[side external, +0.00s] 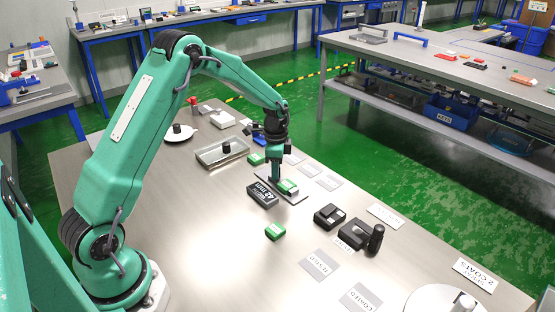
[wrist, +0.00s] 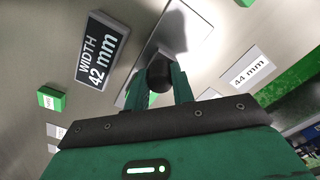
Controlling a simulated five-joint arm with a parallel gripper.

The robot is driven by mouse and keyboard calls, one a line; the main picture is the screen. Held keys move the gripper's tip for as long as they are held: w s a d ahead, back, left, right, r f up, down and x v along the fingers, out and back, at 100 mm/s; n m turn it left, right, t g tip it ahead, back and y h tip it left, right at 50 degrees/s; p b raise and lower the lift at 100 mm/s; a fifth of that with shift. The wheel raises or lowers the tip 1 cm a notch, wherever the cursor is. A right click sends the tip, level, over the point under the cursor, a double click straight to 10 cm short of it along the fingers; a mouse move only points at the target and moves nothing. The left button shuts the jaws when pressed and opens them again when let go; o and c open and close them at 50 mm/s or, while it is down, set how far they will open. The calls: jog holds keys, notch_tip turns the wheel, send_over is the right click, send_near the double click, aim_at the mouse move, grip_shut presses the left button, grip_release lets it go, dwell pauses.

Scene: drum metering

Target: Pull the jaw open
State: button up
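In the side view my gripper (side external: 276,180) points down at a grey metal plate (side external: 297,197) near the middle of the table. A green block with a pale top (side external: 289,187) sits on this plate just right of the fingers. In the wrist view a black round knob (wrist: 159,74) lies between my two green fingers (wrist: 161,80), which meet its sides. The grey plate (wrist: 196,32) shows beyond them. What the knob is fixed to is hidden, and I cannot make out the jaw clearly.
A black "WIDTH 42 mm" sign (side external: 262,194) stands close left of my gripper. A green block (side external: 275,231), black devices (side external: 330,216) and a black cylinder (side external: 376,238) lie nearer the front. A shallow tray (side external: 221,152) is behind. Flat cards (side external: 319,265) lie around; the left front is bare.

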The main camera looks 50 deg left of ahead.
aim_at(268, 174)
grip_shut()
jog(key=shift+a, duration=1.95)
jog(key=shift+o, duration=2.4)
grip_release()
jog(key=shift+r, duration=0.2)
notch_tip(268, 174, up, 8)
jog(key=shift+f, duration=0.25)
